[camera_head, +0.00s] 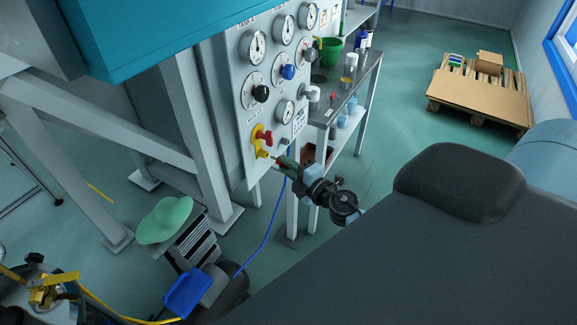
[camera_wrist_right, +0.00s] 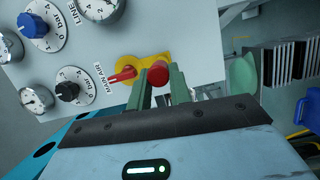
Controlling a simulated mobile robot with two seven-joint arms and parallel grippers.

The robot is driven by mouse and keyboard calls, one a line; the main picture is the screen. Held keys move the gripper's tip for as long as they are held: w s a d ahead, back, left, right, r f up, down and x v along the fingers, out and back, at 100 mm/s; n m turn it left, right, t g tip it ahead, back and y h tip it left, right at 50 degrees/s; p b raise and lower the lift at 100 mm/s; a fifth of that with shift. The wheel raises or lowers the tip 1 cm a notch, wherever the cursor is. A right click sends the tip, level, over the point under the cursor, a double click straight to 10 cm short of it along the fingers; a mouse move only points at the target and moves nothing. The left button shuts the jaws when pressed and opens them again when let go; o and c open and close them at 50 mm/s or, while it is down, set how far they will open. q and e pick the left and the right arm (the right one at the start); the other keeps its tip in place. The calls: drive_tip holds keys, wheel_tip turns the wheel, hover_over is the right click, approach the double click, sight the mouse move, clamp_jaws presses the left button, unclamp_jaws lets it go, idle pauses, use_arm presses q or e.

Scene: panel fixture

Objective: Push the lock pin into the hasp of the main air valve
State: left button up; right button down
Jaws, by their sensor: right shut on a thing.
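The main air valve on the panel's lower part has a red handle (camera_head: 264,135) and a yellow hasp (camera_head: 262,152). In the right wrist view the red handle (camera_wrist_right: 122,75) and yellow hasp (camera_wrist_right: 130,62) lie just beyond the fingertips. My right gripper (camera_head: 284,163) is shut on the lock pin, close in front of the hasp. The pin's round red head (camera_wrist_right: 157,73) shows between the green fingers (camera_wrist_right: 158,88). The pin's shank is mostly hidden, so I cannot tell whether its tip touches the hasp. My left gripper is not in view.
The panel (camera_head: 241,95) carries several gauges and knobs around the valve. A blue hose (camera_head: 268,235) hangs below it. A steel bench (camera_head: 345,95) with a green bucket (camera_head: 330,50) stands behind to the right. A pallet (camera_head: 480,98) lies farther off. Floor is free between bench and pallet.

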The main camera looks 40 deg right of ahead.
sight(279, 163)
drive_tip(key=shift+w+a, duration=0.35)
drive_tip(key=shift+w, duration=0.45)
drive_tip(key=shift+w+a, duration=0.3)
drive_tip(key=shift+w, duration=0.45)
idle(0.4)
drive_tip(key=c, duration=1.2)
unclamp_jaws()
drive_tip(key=s, duration=0.6)
drive_tip(key=shift+s+d, duration=0.15)
drive_tip(key=shift+d, duration=0.15)
drive_tip(key=shift+s, duration=0.7)
drive_tip(key=s+a+f+m+g, duration=0.3)
drive_tip(key=s+a+f+m, duration=0.2)
drive_tip(key=s, duration=0.4)
drive_tip(key=s+a+f+m+g, duration=0.3)
drive_tip(key=s+a+f+m, duration=0.2)
drive_tip(key=s, duration=0.5)
drive_tip(key=s+a+f+m+g, duration=0.3)
drive_tip(key=s+a+f+m, duration=0.2)
drive_tip(key=s+f, duration=0.3)
drive_tip(key=shift+s+a+f+m, duration=0.15)
drive_tip(key=shift+s+f+m, duration=0.2)
drive_tip(key=shift+s+m, duration=0.35)
